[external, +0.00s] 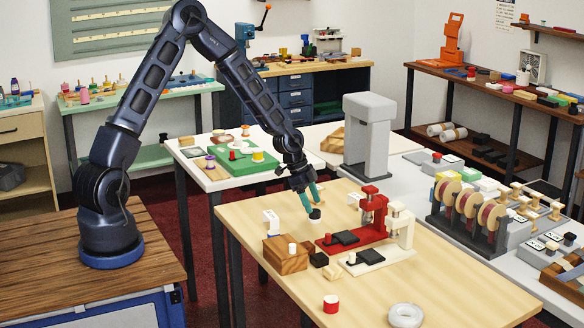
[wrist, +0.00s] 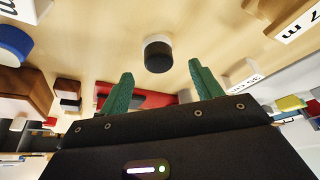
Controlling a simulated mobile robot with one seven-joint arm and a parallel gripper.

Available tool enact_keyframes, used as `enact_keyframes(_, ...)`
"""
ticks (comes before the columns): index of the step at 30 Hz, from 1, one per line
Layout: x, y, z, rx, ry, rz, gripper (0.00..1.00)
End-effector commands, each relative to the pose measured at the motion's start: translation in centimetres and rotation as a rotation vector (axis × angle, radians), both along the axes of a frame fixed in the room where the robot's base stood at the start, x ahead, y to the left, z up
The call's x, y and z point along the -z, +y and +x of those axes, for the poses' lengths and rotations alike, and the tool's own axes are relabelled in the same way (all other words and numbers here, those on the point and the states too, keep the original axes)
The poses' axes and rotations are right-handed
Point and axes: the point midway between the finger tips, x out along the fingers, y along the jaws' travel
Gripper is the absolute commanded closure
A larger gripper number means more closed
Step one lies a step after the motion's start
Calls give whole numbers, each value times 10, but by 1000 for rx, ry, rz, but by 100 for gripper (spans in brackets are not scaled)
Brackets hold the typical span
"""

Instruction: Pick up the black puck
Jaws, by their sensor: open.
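The black puck (external: 315,216), a small cylinder with a black face and a white part, stands on the light wooden table near its far edge. In the wrist view the puck (wrist: 158,56) lies just beyond the fingertips, roughly centred between them. My gripper (external: 311,199) points down close to the puck, its two green fingers apart. The wrist view shows the fingers of my gripper (wrist: 160,72) spread, with nothing between them. Whether a finger touches the puck is hard to tell.
A red press (external: 372,207) and a white press (external: 400,225) stand right of the puck. A wooden block (external: 285,262) is to the front left.

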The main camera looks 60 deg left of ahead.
Motion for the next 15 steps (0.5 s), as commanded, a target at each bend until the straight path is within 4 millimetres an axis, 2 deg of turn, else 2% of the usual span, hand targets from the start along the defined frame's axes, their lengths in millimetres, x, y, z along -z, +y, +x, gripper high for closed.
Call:
enact_keyframes(9, 39, -10, 7, 2, 1, -1, 36)
enact_keyframes(15, 42, -10, 9, 0, 0, 0, 36)
